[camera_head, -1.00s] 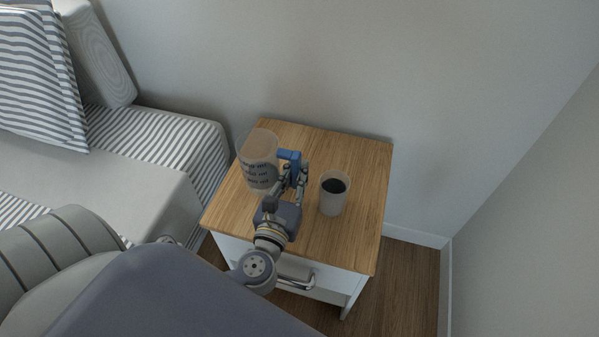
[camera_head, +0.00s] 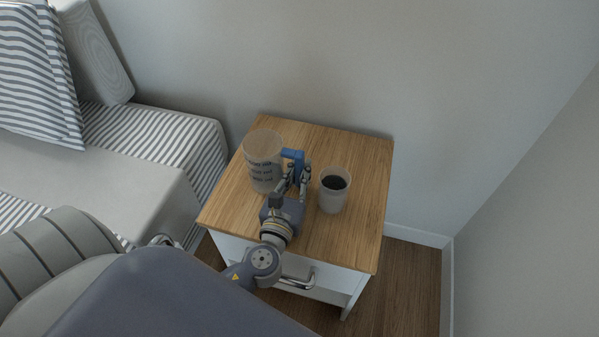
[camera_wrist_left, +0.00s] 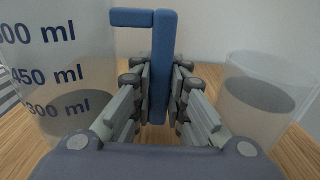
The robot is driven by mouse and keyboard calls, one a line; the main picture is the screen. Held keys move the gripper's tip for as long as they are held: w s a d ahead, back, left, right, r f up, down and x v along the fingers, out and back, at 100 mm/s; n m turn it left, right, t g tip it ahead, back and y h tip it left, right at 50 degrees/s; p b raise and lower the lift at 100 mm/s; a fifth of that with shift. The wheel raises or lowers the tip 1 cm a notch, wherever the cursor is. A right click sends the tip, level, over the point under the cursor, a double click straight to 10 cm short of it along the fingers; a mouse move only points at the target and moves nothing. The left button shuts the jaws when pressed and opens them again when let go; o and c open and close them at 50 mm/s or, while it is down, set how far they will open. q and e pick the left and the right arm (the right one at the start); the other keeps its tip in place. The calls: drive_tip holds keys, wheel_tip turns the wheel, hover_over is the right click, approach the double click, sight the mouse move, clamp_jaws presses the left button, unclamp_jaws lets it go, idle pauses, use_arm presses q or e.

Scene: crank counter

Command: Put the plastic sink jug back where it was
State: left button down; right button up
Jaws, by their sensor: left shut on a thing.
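The plastic jug (camera_head: 262,160) is clear with dark volume marks and a blue handle (camera_head: 294,155). It is upright over the left part of the wooden nightstand top (camera_head: 355,160); I cannot tell for certain whether its base touches the wood. My left gripper (camera_head: 293,179) is shut on the blue handle, to the right of the jug body. In the left wrist view the handle (camera_wrist_left: 162,65) stands between the fingers, with the marked jug wall (camera_wrist_left: 60,70) at the left. My right gripper is not in view.
A clear cup with dark contents (camera_head: 333,190) stands on the nightstand close to the right of my left gripper; it also shows in the wrist view (camera_wrist_left: 265,100). A bed with striped bedding (camera_head: 165,140) is at the left. The wall (camera_head: 330,60) is behind.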

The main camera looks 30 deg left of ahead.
use_arm(q)
drive_tip(key=c, duration=1.6)
unclamp_jaws()
drive_tip(key=shift+f, duration=0.1)
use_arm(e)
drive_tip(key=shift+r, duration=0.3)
